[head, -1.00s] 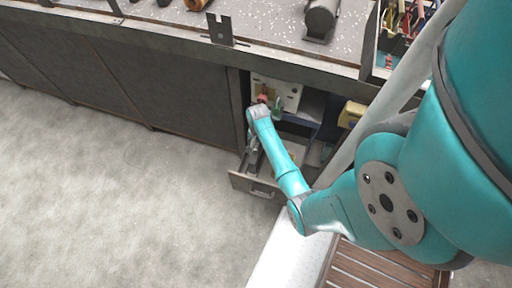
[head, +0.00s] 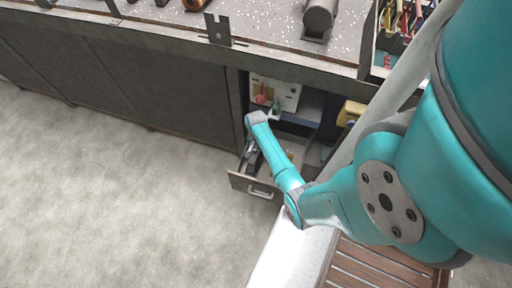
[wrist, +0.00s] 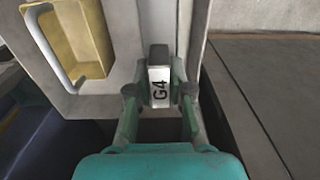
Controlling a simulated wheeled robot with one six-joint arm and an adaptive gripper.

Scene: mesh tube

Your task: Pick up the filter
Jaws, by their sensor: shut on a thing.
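The filter (wrist: 159,88) is a small pale piece marked "G4" with a dark block at its far end. It shows in the middle of the wrist view. My gripper (wrist: 160,75) is shut on it, with one finger on each side. In the head view my gripper (head: 251,158) points down into the open drawer (head: 258,188) and is partly hidden by my forearm. The filter cannot be made out in the head view.
The drawer's front and side walls stand close around my gripper. A yellow bin (wrist: 75,40) is at the upper left of the wrist view. A pale panel (head: 284,92) stands behind in the cabinet. The workbench (head: 270,35) overhangs above. The floor at left is clear.

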